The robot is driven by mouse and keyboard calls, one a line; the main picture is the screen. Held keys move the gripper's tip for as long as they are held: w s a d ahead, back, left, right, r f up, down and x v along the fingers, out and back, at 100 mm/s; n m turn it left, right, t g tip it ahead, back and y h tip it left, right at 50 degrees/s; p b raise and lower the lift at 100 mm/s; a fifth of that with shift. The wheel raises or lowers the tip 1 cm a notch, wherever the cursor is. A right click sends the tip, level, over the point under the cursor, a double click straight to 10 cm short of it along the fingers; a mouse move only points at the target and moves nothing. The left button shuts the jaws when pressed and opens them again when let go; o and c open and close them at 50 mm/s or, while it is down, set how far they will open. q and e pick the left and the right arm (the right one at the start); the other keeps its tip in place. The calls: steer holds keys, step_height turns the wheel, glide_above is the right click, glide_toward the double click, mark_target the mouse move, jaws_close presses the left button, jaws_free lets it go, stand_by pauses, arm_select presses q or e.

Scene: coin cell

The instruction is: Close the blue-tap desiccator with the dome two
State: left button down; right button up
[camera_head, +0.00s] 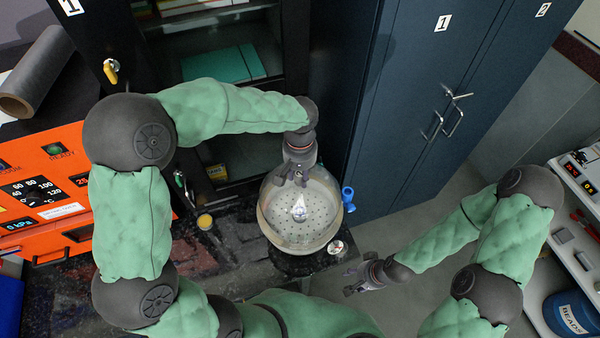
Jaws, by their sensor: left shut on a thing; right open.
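The desiccator with the blue tap (348,199) stands at the counter's right end, in the middle of the head view. A clear glass dome (271,214) shows over its round perforated plate (318,213). A small shiny item (299,210) shows through the glass near the middle. My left gripper (296,180) reaches down from behind and is shut on the dome near its top. I cannot tell whether the dome's rim rests on the base or hangs just above it. My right gripper (352,281) is open and empty, below and right of the desiccator, apart from it.
An orange oven (50,190) stands on the dark counter (85,290) at left. A small yellow-topped item (205,222) and a silver knob-like item (336,247) lie near the desiccator. Blue cabinets (425,90) stand behind. A bench with a BEADS tub (572,318) is at right.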

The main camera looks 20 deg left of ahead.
arm_select(q)
steer(key=c, duration=0.8)
jaws_free()
steer(key=shift+o, duration=0.2)
steer(key=shift+f, duration=0.1)
step_height(320, 180, up, 12)
